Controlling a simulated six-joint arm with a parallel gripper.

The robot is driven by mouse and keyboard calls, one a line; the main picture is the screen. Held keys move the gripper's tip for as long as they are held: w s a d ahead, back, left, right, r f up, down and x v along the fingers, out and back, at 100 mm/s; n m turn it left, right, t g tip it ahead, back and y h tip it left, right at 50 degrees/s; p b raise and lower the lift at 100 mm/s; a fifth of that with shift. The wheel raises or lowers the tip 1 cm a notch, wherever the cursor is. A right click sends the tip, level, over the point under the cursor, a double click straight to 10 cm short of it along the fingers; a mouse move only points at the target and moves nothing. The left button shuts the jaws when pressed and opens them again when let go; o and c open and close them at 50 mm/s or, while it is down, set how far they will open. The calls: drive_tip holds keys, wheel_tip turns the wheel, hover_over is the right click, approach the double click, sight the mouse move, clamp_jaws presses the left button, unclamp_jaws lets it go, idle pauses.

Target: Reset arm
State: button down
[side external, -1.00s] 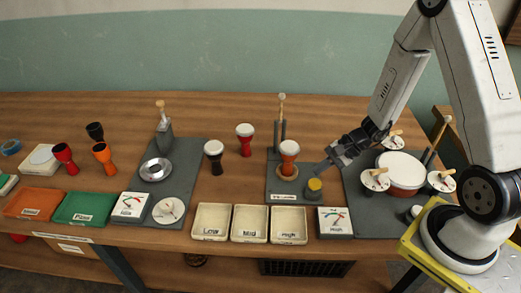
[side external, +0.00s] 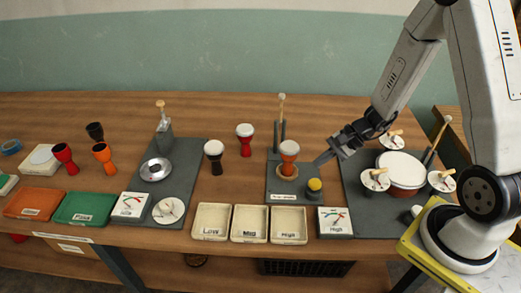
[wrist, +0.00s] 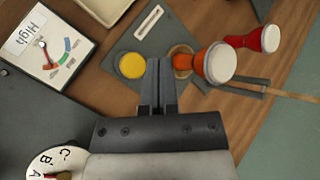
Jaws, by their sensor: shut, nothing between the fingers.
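My gripper (side external: 318,162) is shut and empty, held in the air just above and beside the yellow button (side external: 314,185) on the grey pad. In the wrist view the closed fingers (wrist: 158,66) point between the yellow button (wrist: 132,65) and an orange goblet drum (wrist: 184,62). That drum, with a white head (side external: 289,147), stands upright on a round wooden seat on the same pad. The fingers appear apart from both.
Black (side external: 213,155) and red (side external: 245,139) goblet drums stand left of the pad. Three cream trays (side external: 250,239) and a gauge marked High (side external: 335,222) line the front. A large drum (side external: 402,172) with several dials around it stands right, below my arm.

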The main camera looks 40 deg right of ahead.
drive_tip(key=shift+s+a+r+n+g, duration=0.3)
drive_tip(key=shift+s+a+n+g, duration=0.15)
drive_tip(key=shift+a+n+g, duration=0.1)
drive_tip(key=s+a+r+n+h, duration=0.1)
drive_tip(key=s+r+n+h, duration=0.1)
drive_tip(key=n, duration=0.5)
drive_tip(key=s+a+r+n+g+h, duration=0.1)
drive_tip(key=s+a+r+n+h, duration=0.1)
drive_tip(key=r+n+h, duration=0.3)
drive_tip(key=shift+s+a+r+n+h, duration=0.3)
drive_tip(key=shift+s+r+n, duration=0.25)
drive_tip(key=shift+n, duration=0.7)
